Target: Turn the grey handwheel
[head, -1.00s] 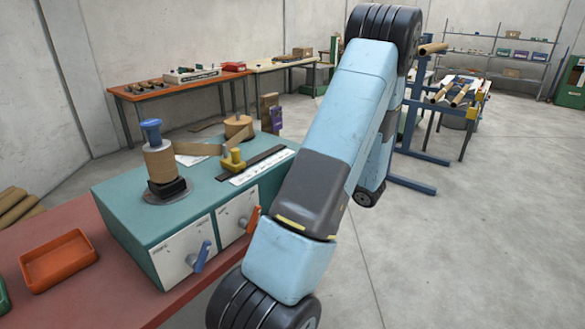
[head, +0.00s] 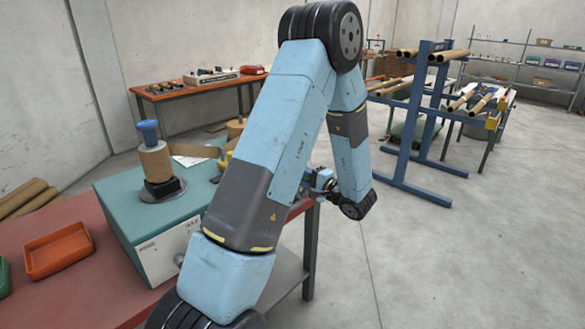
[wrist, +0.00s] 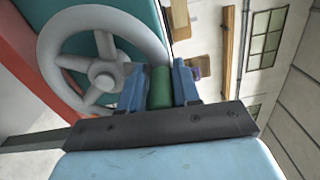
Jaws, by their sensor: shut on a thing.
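The grey handwheel (wrist: 103,72) fills the upper left of the wrist view, a rim with thick spokes and a round hub on the side of the teal machine (wrist: 82,25). A green handle (wrist: 160,88) stands at its rim. My gripper (wrist: 159,84) has its two blue fingers on either side of this handle and is shut on it. In the head view my gripper (head: 321,181) is small, beyond my arm, at the right end of the machine (head: 118,203). My arm hides the handwheel and much of the machine's front there.
A brown roll on a spindle with a blue knob (head: 148,128) stands on the machine. An orange tray (head: 58,252) lies on the red bench (head: 95,300). A blue rack (head: 412,120) with brown tubes stands behind right. The floor (head: 450,270) at right is clear.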

